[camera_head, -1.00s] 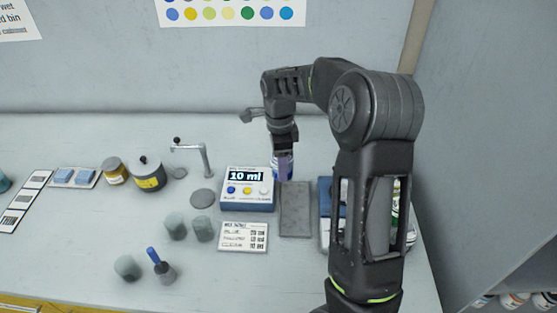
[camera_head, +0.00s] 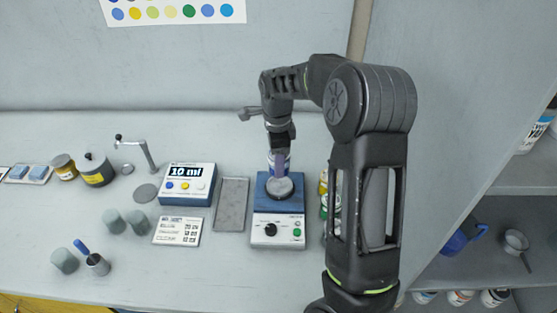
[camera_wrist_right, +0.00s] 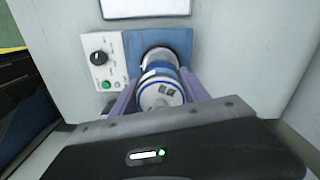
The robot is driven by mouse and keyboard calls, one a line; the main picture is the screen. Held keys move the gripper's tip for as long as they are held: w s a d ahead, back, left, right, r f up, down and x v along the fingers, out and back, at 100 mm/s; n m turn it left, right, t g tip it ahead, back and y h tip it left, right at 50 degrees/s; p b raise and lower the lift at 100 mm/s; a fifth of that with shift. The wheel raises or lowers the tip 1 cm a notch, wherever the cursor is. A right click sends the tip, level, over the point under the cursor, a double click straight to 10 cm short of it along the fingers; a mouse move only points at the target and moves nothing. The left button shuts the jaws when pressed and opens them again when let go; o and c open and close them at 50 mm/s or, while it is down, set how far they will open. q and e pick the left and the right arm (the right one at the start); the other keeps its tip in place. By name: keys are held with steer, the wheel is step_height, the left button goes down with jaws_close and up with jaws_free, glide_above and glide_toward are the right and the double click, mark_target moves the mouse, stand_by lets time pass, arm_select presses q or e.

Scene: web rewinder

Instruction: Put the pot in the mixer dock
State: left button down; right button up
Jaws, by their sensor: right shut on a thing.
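The pot is a white and blue cylinder with a pale end bearing dark square marks, seen in the right wrist view (camera_wrist_right: 162,94). My right gripper (camera_head: 279,168) is shut on it, with a purple finger on each side. The mixer has a blue top and a white front with a black knob and a green button (camera_head: 278,226). Its round grey dock (camera_head: 280,188) shows on the blue top. The gripper holds the pot over the rear part of the dock; whether they touch I cannot tell. My left gripper is out of view.
A grey tray (camera_head: 232,205) and a dispenser reading 10 ml (camera_head: 187,184) stand left of the mixer. Coloured bottles (camera_head: 323,195) stand close on its right, partly hidden by my right arm. Several grey-green cups and a brush holder (camera_head: 97,264) stand at the front left.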

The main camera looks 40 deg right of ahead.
steer(key=shift+s+d+f, duration=0.1)
steer(key=shift+f, duration=0.05)
steer(key=shift+f+b, duration=2.25)
steer(key=shift+f, duration=0.7)
steer(key=shift+f, duration=0.4)
steer(key=o, duration=2.1)
